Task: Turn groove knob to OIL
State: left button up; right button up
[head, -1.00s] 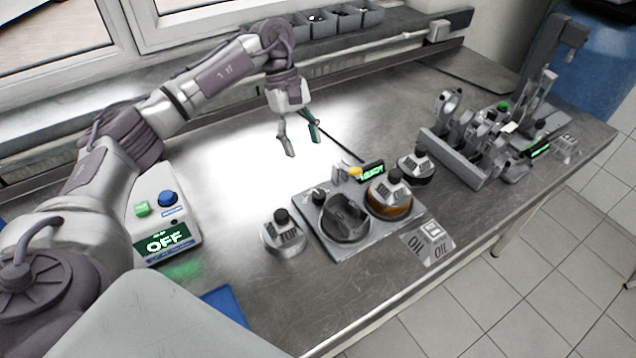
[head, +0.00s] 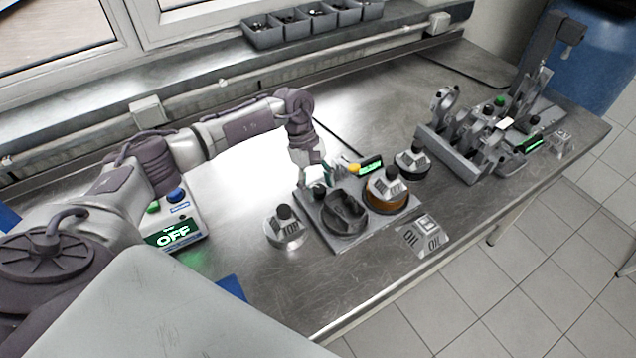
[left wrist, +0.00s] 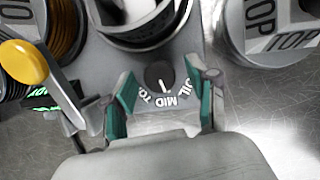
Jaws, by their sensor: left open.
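The groove knob (left wrist: 160,75) is small, round and dark, with a white pointer line, and sits on the grey station plate (left wrist: 100,60). Its printed labels read TOP, MID and OIL; the pointer line faces MID. My left gripper (left wrist: 160,80) is open, its teal-padded fingers on either side of the knob; I cannot tell if they touch it. In the head view my left gripper (head: 316,184) is over the left back corner of the station plate (head: 345,240) and hides the knob. My right gripper is not in view.
A yellow knob (head: 354,169) and a green display (head: 371,163) are behind. A TOP-marked canister (head: 285,232) stands left.

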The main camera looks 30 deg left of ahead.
pick_arm(q)
grip_shut()
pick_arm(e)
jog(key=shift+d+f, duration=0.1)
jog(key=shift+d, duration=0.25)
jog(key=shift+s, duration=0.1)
pick_arm(q)
jog(key=shift+n+b, duration=0.45)
jog(key=shift+n, duration=0.05)
jog(key=shift+n+t+b, duration=0.6)
jog(key=shift+n+b, duration=0.05)
jog(key=shift+n, duration=0.45)
jog(key=n+t+b, duration=0.1)
jog(key=n, duration=0.2)
jog(key=shift+s, duration=0.15)
jog(key=shift+n+t+b, duration=0.4)
jog(key=shift+n, duration=0.4)
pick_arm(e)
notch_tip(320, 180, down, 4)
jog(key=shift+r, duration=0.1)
pick_arm(q)
jog(key=shift+r, duration=0.1)
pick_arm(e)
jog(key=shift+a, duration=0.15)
